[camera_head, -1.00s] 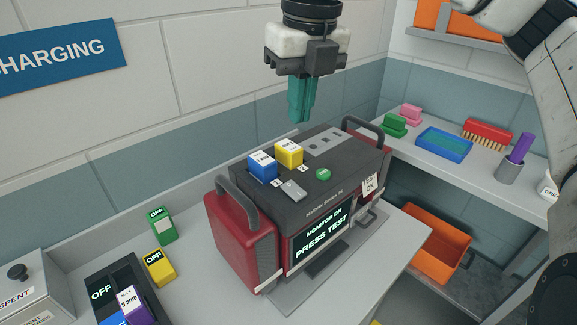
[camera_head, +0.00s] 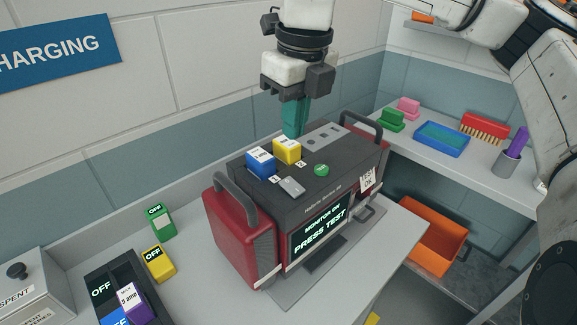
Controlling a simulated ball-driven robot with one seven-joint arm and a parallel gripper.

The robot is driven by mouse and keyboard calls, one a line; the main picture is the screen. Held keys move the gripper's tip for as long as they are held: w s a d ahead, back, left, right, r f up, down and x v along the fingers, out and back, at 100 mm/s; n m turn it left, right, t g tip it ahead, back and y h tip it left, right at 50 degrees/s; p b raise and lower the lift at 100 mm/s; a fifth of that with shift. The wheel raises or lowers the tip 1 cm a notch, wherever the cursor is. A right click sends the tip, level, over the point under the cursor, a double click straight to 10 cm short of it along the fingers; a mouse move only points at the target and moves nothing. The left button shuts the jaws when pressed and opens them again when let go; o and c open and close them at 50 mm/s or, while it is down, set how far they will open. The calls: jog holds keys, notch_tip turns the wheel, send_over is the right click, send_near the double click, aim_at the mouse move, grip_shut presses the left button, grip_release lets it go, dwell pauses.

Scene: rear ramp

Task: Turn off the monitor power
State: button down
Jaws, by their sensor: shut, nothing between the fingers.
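The monitor (camera_head: 330,171) is a red and dark grey box with handles on the counter. Its front screen (camera_head: 322,230) is lit and reads "MONITOR ON" and "PRESS TEST". On its top are a blue block (camera_head: 261,162), a yellow block (camera_head: 287,150), a grey switch-like piece (camera_head: 291,187) and a round green button (camera_head: 321,170). My gripper (camera_head: 294,134) has teal fingers, shut and empty, pointing down behind the yellow block. Whether the fingertips touch the monitor's top cannot be told.
A dark charger (camera_head: 101,291) with a purple block (camera_head: 134,302) is at lower left, near green (camera_head: 160,222) and yellow (camera_head: 158,263) blocks. A right shelf holds a blue tray (camera_head: 442,152) and brush (camera_head: 485,128). An orange bin (camera_head: 428,235) sits below.

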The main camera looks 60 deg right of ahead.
aim_at(287, 182)
jog(key=f, duration=0.3)
jog(key=f+p, duration=0.1)
jog(key=f, duration=0.3)
jog(key=w+f+p, duration=0.1)
jog(key=f, duration=0.2)
jog(key=shift+w+d+f, duration=0.1)
jog(key=shift+d+f, duration=0.05)
jog(key=shift+f, duration=0.05)
